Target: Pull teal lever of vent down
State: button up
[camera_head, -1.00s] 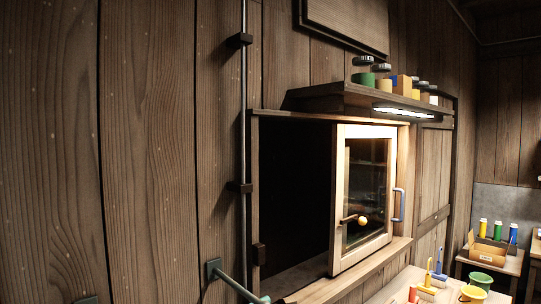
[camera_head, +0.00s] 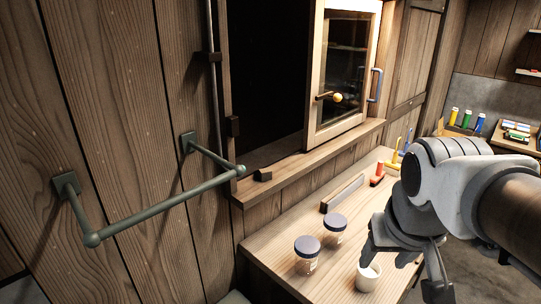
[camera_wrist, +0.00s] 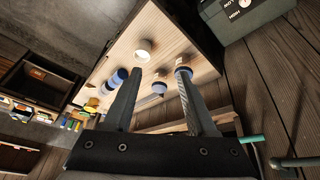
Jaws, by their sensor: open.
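A short teal bar (camera_wrist: 252,139) shows at the lower right of the wrist view, beside a grey-green rod (camera_wrist: 300,162); I cannot tell if it is the vent's lever. In the head view a grey-green U-shaped bar (camera_head: 165,208) stands out from the wooden wall on two square plates. No vent can be made out clearly. My gripper (camera_head: 402,268) is at the lower right of the head view, over the bench and well away from that bar. In the wrist view my gripper (camera_wrist: 157,75) has its fingers apart with nothing held.
A white cup (camera_head: 368,277) and two dark-lidded jars (camera_head: 308,256) (camera_head: 334,229) stand on the wooden bench (camera_head: 275,245) near my gripper. A framed glass door (camera_head: 342,75) with a knob is above. A vertical pipe (camera_head: 213,90) runs down the wall.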

jog(key=w+a+f+g+y, duration=0.35)
jog(key=w+a, duration=0.25)
jog(key=w, duration=0.3)
jog(key=w+a+f+g+y, duration=0.2)
jog(key=w+a+f+y, duration=0.15)
jog(key=w+a, duration=0.4)
jog(key=w+d+r+y, duration=0.1)
jog(key=w+r+y, duration=0.6)
jog(key=w+y, duration=0.45)
jog(key=shift+g+h, duration=0.25)
jog(key=shift+h, duration=0.4)
jog(key=a+f+p, duration=0.1)
jog(key=a, duration=0.4)
jog(key=a+f+p, duration=0.1)
jog(key=a, duration=0.5)
jog(key=a+f+p, duration=0.1)
jog(key=a, duration=0.5)
jog(key=shift+s+p, duration=0.2)
jog(key=shift+p, duration=0.1)
jog(key=shift+d, duration=0.1)
jog(key=c, duration=0.8)
grip_shut()
